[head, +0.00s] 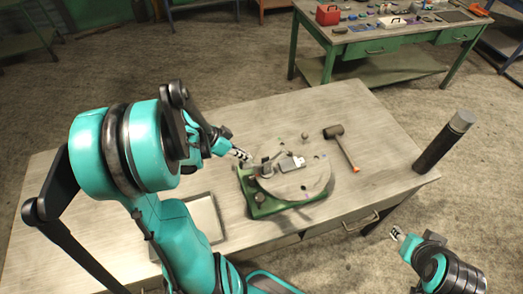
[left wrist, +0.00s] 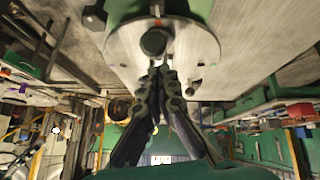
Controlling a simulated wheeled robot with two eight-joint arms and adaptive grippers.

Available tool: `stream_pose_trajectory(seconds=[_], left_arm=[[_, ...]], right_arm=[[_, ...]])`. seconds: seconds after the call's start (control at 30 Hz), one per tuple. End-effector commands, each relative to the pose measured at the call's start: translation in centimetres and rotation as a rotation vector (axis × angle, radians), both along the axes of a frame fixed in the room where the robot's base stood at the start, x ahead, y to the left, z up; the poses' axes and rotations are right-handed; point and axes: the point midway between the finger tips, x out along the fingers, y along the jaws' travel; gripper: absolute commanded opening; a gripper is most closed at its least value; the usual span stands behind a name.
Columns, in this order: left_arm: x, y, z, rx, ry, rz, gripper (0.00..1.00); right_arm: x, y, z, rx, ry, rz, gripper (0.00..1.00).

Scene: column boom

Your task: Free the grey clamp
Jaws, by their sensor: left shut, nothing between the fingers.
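A round grey plate (head: 305,182) sits on a green base (head: 262,206) on the workbench. A small light-grey block (head: 291,162), which looks like the grey clamp, lies on the plate with dark fittings beside it. My left gripper (head: 242,155) is just left of the plate, shut and empty. In the left wrist view its fingertips (left wrist: 160,65) meet in front of the round plate (left wrist: 195,45), close below a dark round knob (left wrist: 154,41). Whether they touch is unclear. My right gripper (head: 396,233) is beyond the bench's right front corner; its fingers are too small to judge.
A dark hammer (head: 342,147) with an orange handle end lies right of the plate. A shallow grey tray (head: 205,215) lies to the left, partly behind my arm. The bench (head: 300,110) is clear at the back. A second green bench (head: 385,45) with tools stands behind.

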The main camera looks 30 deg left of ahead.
Motion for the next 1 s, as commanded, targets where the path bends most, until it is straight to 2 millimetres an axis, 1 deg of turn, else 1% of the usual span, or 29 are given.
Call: stream_pose_trajectory(seconds=[0.03,0.2,0.77,0.87,0.97,1.0], left_arm=[[-0.2,0.1,-0.4,0.001,0.001,0.0,0.0],[-0.5,0.4,-0.6,0.001,0.003,0.0,0.0],[-0.7,0.5,-0.8,0.004,0.006,0.0,0.0],[-0.5,0.4,-0.5,0.003,0.005,-0.001,0.0],[0.3,0.1,0.5,0.004,0.005,-0.003,0.0],[0.8,-0.1,1.1,0.004,0.005,-0.004,0.0]], right_arm=[[0.0,0.0,-0.5,0.0,0.0,0.0,0.4],[0.0,0.0,-0.9,0.0,0.0,0.0,0.4],[0.0,0.0,-1.0,0.0,0.0,0.0,0.4],[0.0,0.0,-0.9,0.0,0.0,0.0,0.4],[0.0,0.0,-0.1,0.0,0.0,0.0,0.4],[0.0,0.0,0.3,0.0,0.0,0.0,0.4]])
